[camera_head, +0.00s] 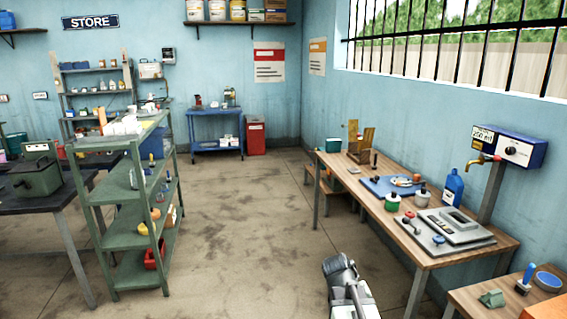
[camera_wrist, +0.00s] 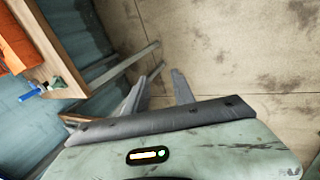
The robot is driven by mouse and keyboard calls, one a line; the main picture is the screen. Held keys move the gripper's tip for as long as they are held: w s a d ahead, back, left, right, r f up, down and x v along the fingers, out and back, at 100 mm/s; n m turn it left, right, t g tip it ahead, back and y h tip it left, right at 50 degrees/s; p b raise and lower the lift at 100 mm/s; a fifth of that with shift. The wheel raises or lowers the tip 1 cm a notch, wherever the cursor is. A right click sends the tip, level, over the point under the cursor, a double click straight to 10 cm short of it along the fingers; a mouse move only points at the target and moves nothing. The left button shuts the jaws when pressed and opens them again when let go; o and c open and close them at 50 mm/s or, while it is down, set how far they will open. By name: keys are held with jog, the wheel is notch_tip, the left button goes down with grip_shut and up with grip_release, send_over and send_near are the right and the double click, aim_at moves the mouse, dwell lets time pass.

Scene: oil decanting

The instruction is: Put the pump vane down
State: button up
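My gripper (camera_wrist: 161,78) shows in the wrist view with its two grey fingers apart and bare floor visible between them; I see nothing held. In the head view my gripper (camera_head: 340,266) is low in the middle, over the floor and left of the workbench. I cannot pick out the pump vane with certainty in either view. A small green piece (camera_head: 491,298) lies on the near right table (camera_head: 470,301), but I cannot tell what it is.
The wooden workbench (camera_head: 408,229) on the right carries a blue mat (camera_head: 377,186), a blue bottle (camera_head: 453,185) and a grey tray (camera_head: 425,237). A green shelf rack (camera_head: 120,192) stands left. The floor between is clear.

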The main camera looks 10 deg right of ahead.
jog(key=s+a+f+y, duration=0.1)
jog(key=a+y, duration=0.1)
jog(key=a, duration=0.6)
jog(key=s+a+f+y, duration=0.1)
jog(key=a+y, duration=0.1)
jog(key=a, duration=0.6)
jog(key=shift+s+a+y, duration=0.3)
jog(key=shift+y, duration=0.1)
